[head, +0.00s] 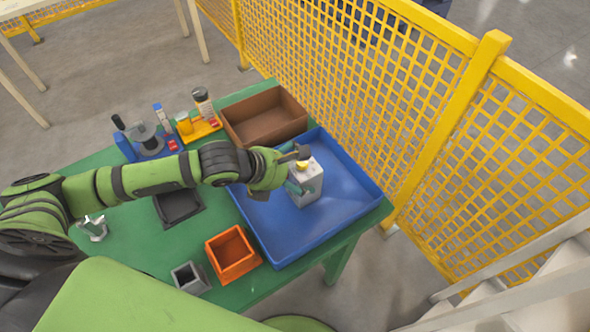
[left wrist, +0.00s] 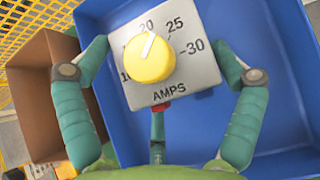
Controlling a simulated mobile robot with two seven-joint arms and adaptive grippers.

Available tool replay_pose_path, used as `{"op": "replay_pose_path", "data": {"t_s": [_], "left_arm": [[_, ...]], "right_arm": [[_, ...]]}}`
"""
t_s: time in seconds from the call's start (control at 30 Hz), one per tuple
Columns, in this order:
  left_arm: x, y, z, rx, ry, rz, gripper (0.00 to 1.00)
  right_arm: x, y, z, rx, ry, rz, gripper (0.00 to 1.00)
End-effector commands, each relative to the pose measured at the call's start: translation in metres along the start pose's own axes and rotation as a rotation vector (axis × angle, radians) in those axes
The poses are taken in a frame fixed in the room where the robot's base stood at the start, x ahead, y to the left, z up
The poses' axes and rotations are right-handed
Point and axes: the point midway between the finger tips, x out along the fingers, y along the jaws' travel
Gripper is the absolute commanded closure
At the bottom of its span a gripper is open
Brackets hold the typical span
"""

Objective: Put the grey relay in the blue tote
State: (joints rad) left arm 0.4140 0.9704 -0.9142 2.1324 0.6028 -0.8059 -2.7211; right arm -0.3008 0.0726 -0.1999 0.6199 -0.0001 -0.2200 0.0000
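The grey relay (head: 306,186) is a light grey box with a yellow knob and an AMPS dial on its top face. It is within the outline of the blue tote (head: 352,206); I cannot tell whether its base touches the tote floor. My left gripper (head: 293,170) is at the relay, with fingers along its sides. In the left wrist view the fingers close in on both sides of the relay (left wrist: 175,75), with another finger below it, and the tote (left wrist: 275,110) lies behind. My right gripper is not in view.
A brown bin (head: 264,118) adjoins the tote at the back. An orange bin (head: 232,254) and a small grey bin (head: 190,278) stand at the front. A black tray (head: 179,206) lies on the green table (head: 135,240). A yellow mesh fence (head: 400,100) runs behind the tote.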

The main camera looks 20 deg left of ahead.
Motion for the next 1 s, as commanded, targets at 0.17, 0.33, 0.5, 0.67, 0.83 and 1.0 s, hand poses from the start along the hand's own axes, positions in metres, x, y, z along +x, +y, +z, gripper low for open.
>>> {"op": "replay_pose_path", "data": {"t_s": [0.17,0.33,0.5,0.67,0.83,1.0], "left_arm": [[0.000,0.000,0.000,0.000,0.000,0.000,0.00],[-0.001,0.000,0.001,0.000,0.000,0.000,0.00],[-0.011,0.001,0.002,0.002,0.001,0.001,0.00],[-0.040,0.001,0.001,0.005,0.002,0.003,0.00],[-0.076,0.002,0.001,0.004,0.002,0.005,0.00],[-0.103,0.001,0.001,0.003,0.002,0.004,0.00]], "right_arm": [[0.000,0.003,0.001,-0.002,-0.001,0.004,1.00],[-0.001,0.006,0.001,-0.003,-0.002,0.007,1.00],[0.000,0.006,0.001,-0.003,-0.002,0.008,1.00],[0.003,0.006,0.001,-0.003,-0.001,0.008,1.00],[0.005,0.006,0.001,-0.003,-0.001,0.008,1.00],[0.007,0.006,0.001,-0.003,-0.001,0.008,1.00]]}}
